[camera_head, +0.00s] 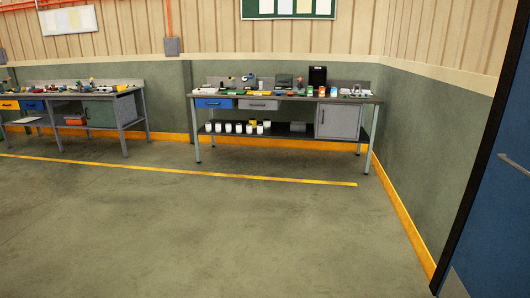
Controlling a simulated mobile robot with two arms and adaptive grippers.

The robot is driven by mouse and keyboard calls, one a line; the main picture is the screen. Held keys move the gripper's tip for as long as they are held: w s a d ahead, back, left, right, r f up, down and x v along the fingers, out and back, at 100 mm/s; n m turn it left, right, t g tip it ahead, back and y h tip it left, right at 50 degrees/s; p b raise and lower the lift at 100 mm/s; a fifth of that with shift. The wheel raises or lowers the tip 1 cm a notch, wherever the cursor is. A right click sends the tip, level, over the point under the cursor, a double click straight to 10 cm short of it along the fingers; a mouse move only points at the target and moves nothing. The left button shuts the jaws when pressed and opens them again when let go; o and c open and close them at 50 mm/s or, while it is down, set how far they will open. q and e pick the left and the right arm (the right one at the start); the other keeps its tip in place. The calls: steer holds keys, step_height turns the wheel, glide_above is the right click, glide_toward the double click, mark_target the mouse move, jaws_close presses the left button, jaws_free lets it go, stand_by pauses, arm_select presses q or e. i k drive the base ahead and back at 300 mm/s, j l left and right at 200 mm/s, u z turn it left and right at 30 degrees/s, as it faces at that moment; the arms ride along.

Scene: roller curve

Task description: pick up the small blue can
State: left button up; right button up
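A workbench (284,97) stands against the back wall, well across the room. Small cans and other items are on its top, towards the right. One of them looks like a small blue can (334,92), but at this distance I cannot be sure of its colour or shape. Neither of my grippers is in view.
A second cluttered workbench (100,92) stands at the left. White containers (239,128) line the first bench's lower shelf. A blue door (500,190) is at the right. A yellow floor line (200,172) runs before the benches. The floor between is clear.

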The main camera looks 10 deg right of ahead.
mark_target(333, 94)
steer(key=i+l+z, duration=0.3)
steer(key=i, duration=0.65)
steer(key=i+z, duration=0.3)
steer(key=i, duration=4.65)
steer(key=j, duration=0.1)
